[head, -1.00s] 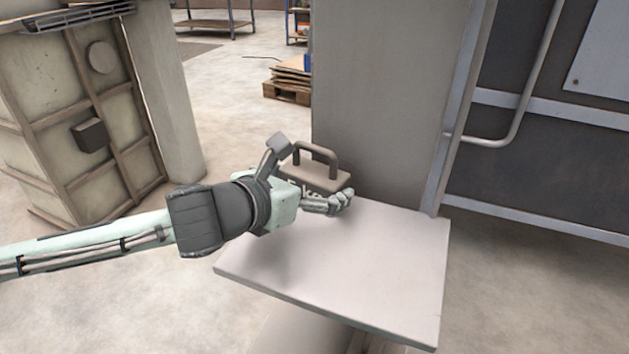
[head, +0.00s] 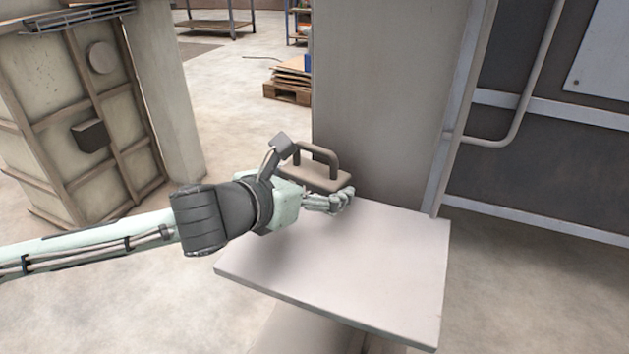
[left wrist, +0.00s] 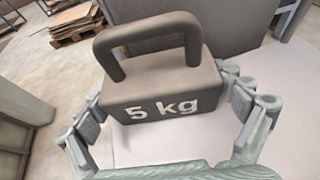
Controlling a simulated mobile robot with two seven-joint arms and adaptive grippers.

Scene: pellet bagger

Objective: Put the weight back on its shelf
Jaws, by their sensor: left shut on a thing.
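The weight is a grey-brown block with a loop handle on top (head: 318,177). In the left wrist view the weight (left wrist: 160,92) reads "5 kg" and is upright between the two fingers. My left gripper (head: 322,199) is shut on the weight's sides, at the back left of the pale shelf (head: 350,275). The shelf also shows under the weight in the left wrist view (left wrist: 290,135). The fingers and wrist hide the weight's lower part in the head view, so I cannot tell whether it touches the shelf. My right gripper is not in view.
A grey column (head: 385,100) stands right behind the shelf. A dark panel with a bent rail (head: 510,135) is at the right. A ribbed beige cabinet (head: 85,120) stands at the left. The front and right of the shelf are bare.

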